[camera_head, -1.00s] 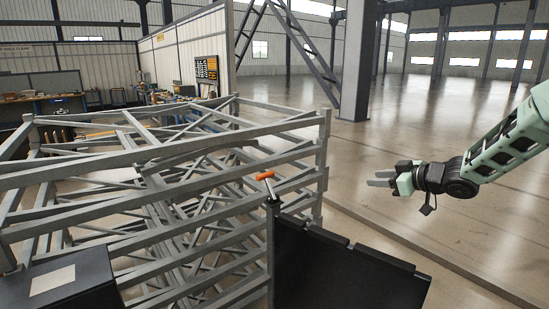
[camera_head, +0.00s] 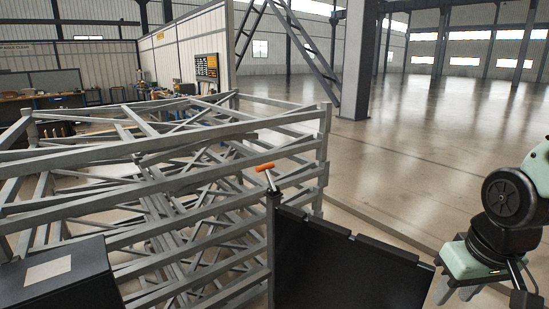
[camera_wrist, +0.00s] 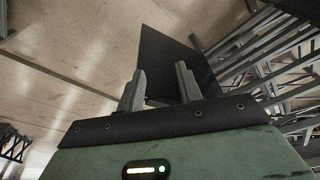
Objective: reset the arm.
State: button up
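My gripper (camera_head: 456,292) is at the lower right of the head view, pointing downward, to the right of the black panel. Its green body and black wrist show there, and the fingers are partly cut off by other parts and the frame edge. In the wrist view my gripper (camera_wrist: 160,78) has its two grey fingers apart with nothing between them. The floor and a dark panel lie beyond the fingertips.
A grey metal frame rack (camera_head: 120,210) fills the left and middle. A black panel (camera_head: 340,265) stands at its right, with an orange-handled part (camera_head: 265,168) at its top left corner. A black box (camera_head: 70,290) is at lower left. Open floor (camera_head: 440,150) lies to the right.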

jog(key=s+a+f+n+g+b, duration=0.15)
jog(key=s+a+f+b, duration=0.3)
jog(key=f+b, duration=0.55)
jog(key=s+a+f+n+b, duration=0.35)
jog(key=a+f+b, duration=0.25)
jog(key=f+b, duration=0.35)
jog(key=s+a+f+n+g+b, duration=0.15)
jog(key=s+a+f+b, duration=0.35)
jog(key=f+b, duration=0.5)
notch_tip(320, 180, up, 24)
jog(key=p, duration=2.3)
jog(key=shift+w+a+t, duration=0.2)
jog(key=shift+t, duration=0.1)
jog(key=shift+f, duration=0.1)
